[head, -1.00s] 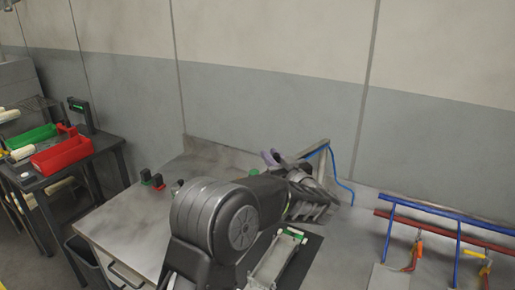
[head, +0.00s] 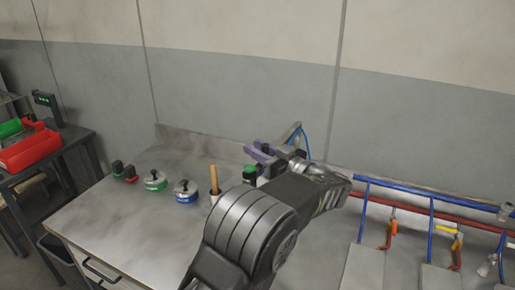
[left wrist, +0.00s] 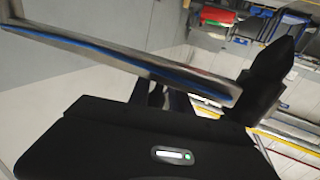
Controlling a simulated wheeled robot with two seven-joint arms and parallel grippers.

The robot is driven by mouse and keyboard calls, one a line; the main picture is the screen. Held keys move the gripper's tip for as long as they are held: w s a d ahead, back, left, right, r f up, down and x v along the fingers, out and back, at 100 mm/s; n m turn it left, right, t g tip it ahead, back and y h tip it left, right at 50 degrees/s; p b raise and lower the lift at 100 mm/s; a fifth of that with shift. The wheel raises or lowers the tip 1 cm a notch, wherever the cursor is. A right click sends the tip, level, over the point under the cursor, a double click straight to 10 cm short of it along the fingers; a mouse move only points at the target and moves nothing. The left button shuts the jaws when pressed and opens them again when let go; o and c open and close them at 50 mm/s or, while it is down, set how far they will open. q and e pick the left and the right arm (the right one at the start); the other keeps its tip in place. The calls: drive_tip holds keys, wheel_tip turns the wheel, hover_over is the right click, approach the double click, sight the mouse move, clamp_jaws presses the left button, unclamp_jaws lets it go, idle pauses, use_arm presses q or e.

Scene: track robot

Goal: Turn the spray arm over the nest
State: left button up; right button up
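The spray arm (head: 292,133) is a thin grey metal bar with a blue hose, near the back wall in the head view. In the left wrist view the bar (left wrist: 125,57) crosses the picture, its blue hose running along it. The nest is not visible; my left arm covers part of the bench. My right gripper is not in view.
On the metal bench (head: 130,217) stand a green-ringed pot (head: 155,181), a blue-ringed pot (head: 186,191) and a wooden handle (head: 214,180). Blue and red pipes (head: 432,205) with valves line the right. A red bin (head: 30,150) sits on the left table. The bench's front left is clear.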

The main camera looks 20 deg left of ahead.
use_arm(q)
drive_tip(key=shift+o, duration=0.7)
drive_tip(key=shift+s+r, duration=0.1)
drive_tip(key=shift+o, duration=0.9)
drive_tip(key=b+v, duration=0.1)
drive_tip(key=v, duration=0.6)
drive_tip(key=shift+d+b, duration=0.3)
drive_tip(key=shift+d, duration=0.1)
drive_tip(key=shift+s, duration=0.1)
